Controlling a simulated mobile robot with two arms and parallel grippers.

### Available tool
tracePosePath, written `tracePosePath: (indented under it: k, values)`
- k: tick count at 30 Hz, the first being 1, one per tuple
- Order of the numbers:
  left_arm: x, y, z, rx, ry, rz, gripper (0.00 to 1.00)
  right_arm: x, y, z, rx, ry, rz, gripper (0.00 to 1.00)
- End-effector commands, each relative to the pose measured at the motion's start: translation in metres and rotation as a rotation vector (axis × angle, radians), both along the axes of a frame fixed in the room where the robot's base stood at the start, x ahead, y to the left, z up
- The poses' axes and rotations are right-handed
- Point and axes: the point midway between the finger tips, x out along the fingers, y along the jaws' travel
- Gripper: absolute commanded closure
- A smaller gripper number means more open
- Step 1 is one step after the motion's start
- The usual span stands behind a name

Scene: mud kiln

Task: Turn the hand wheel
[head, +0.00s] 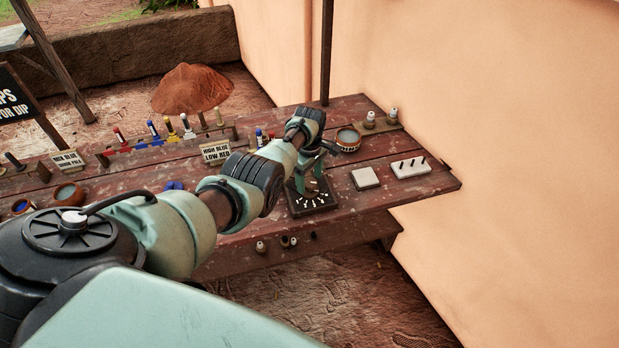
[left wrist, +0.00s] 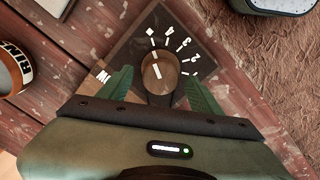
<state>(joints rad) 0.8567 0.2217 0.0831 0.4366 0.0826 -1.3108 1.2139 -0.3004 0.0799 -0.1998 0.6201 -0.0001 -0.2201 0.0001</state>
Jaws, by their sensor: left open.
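The hand wheel shows in the left wrist view as a small round brown knob (left wrist: 158,72) with a white pointer line. It sits on a dark square dial plate (left wrist: 135,50) with white numbers and marks. The pointer line runs roughly toward the white mark at the top. My left gripper (left wrist: 158,76) is open, with one green finger on each side of the knob; contact cannot be told. In the head view the left gripper (head: 316,170) is over the dial plate (head: 313,204), and the knob is mostly hidden. My right gripper is not in view.
The plate lies on a red-brown plank bench (head: 345,208). A round labelled tin (head: 348,139), a pale square tile (head: 365,178) and a white block with dark pegs (head: 411,167) stand nearby. Small signs and coloured bottles line the back. A plaster wall (head: 510,180) borders the right.

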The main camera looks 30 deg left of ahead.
Motion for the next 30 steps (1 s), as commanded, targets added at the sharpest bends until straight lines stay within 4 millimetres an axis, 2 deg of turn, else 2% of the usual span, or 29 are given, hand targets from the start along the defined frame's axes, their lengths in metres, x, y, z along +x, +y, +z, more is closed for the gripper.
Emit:
tracePosePath:
  k: [6, 15, 20, 30]
  values:
    - [0.0, 0.0, 0.031, 0.001, -0.003, 0.0, 0.36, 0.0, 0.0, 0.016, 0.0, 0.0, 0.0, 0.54]
    - [0.001, 0.001, 0.069, 0.002, -0.003, 0.001, 0.36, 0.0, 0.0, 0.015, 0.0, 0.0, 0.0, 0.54]
    - [0.0, 0.001, 0.076, 0.001, -0.001, 0.001, 0.36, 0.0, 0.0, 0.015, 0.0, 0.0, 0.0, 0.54]
    - [0.0, 0.001, 0.077, 0.001, -0.002, 0.001, 0.36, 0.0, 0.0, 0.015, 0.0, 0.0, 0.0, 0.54]
